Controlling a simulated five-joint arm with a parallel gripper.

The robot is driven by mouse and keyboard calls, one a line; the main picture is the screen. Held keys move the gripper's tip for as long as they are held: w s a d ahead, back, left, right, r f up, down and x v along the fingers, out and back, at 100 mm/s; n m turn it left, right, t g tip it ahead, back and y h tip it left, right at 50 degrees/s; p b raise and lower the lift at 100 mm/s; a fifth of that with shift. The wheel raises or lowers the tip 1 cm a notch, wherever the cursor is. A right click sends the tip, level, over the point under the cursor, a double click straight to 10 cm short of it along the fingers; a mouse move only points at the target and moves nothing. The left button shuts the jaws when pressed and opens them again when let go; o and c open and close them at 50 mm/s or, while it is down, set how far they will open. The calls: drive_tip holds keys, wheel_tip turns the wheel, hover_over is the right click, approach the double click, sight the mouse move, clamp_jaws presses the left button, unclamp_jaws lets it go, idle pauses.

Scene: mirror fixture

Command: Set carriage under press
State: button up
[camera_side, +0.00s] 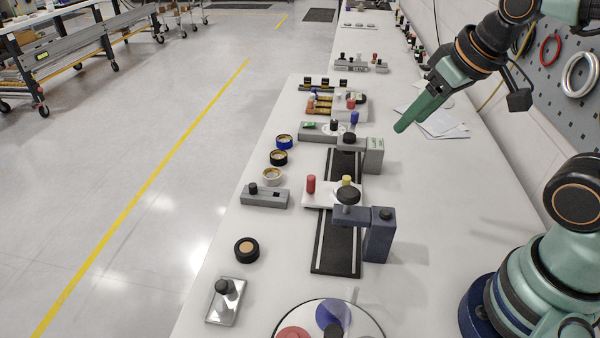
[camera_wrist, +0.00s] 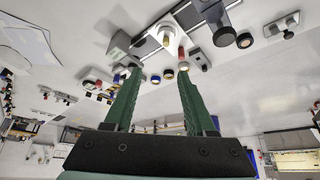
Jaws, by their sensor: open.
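The carriage (camera_side: 322,196) is a white block with a red knob and a yellow knob. My gripper (camera_side: 403,125) is up in the air, right of and beyond the carriage, touching nothing. In the wrist view my gripper (camera_wrist: 158,82) has its green fingers apart and empty; the yellow knob (camera_wrist: 166,40) shows beyond them.
Several round pots and a grey block (camera_side: 264,196) line the left edge. Papers (camera_side: 440,123) lie below my gripper. The right side of the bench is mostly clear.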

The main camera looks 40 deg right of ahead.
drive_tip(key=g, duration=0.6)
hover_over(311, 176)
wheel_tip(311, 176, down, 10)
wheel_tip(311, 176, down, 12)
drive_tip(key=shift+r, duration=0.1)
clamp_jaws()
idle(1.2)
